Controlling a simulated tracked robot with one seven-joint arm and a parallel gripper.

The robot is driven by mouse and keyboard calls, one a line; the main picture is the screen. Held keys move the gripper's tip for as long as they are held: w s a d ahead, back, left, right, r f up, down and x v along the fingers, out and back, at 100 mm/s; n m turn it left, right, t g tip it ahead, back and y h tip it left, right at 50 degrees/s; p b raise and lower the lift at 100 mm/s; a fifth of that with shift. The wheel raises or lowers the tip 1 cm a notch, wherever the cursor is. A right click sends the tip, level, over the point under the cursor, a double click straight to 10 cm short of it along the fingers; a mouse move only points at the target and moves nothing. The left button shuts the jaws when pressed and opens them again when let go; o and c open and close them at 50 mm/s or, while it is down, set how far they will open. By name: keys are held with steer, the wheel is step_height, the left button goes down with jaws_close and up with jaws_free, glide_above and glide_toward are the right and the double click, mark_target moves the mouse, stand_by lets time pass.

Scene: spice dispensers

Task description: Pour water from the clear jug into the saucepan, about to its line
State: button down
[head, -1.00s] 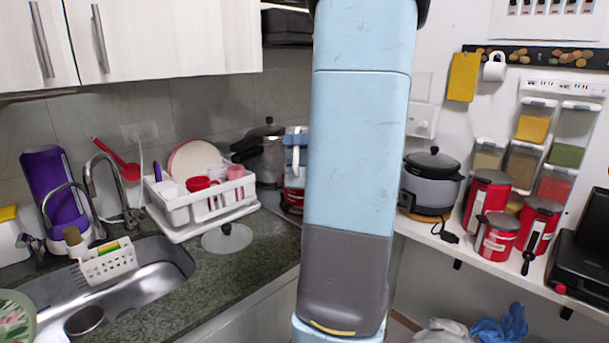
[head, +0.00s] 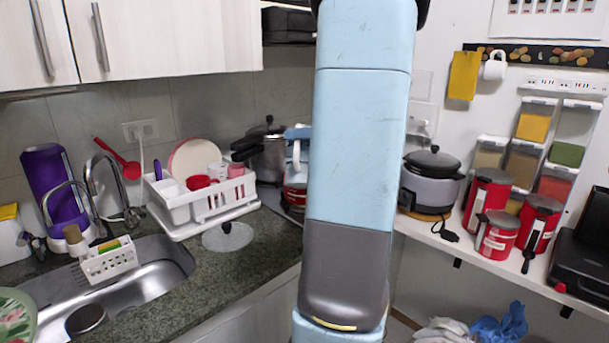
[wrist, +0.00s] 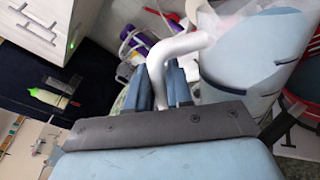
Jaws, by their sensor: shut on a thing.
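My gripper (wrist: 165,85) is shut on the pale curved handle (wrist: 172,48) of the clear jug (wrist: 245,70), whose see-through bluish body fills the upper right of the wrist view. In the head view the jug's handle (head: 297,155) shows just left of my arm, which hides most of the jug. A red pot with a dark handle (head: 293,196), possibly the saucepan, stands below it, half hidden. A red rim (wrist: 300,108) with a dark handle shows beside the jug in the wrist view. The water level and the saucepan's line cannot be made out.
A silver pressure cooker (head: 270,160) and a white dish rack (head: 205,205) stand to the left. A glass lid (head: 228,236) lies on the dark counter. A rice cooker (head: 430,182) and red canisters (head: 490,200) stand on the right shelf.

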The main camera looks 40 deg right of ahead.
steer(key=shift+w+d+r+m, duration=0.1)
steer(key=shift+w+d+m, duration=0.05)
steer(key=shift+d+m, duration=0.15)
steer(key=shift+w+d+m+p, duration=0.3)
steer(key=shift+w+m+p, duration=0.1)
steer(key=shift+m, duration=0.1)
stand_by(0.6)
steer(key=shift+w+d+r+m+g+p, duration=0.2)
steer(key=shift+w+d+m+g+p, duration=0.15)
steer(key=shift+m+p, duration=0.55)
stand_by(2.0)
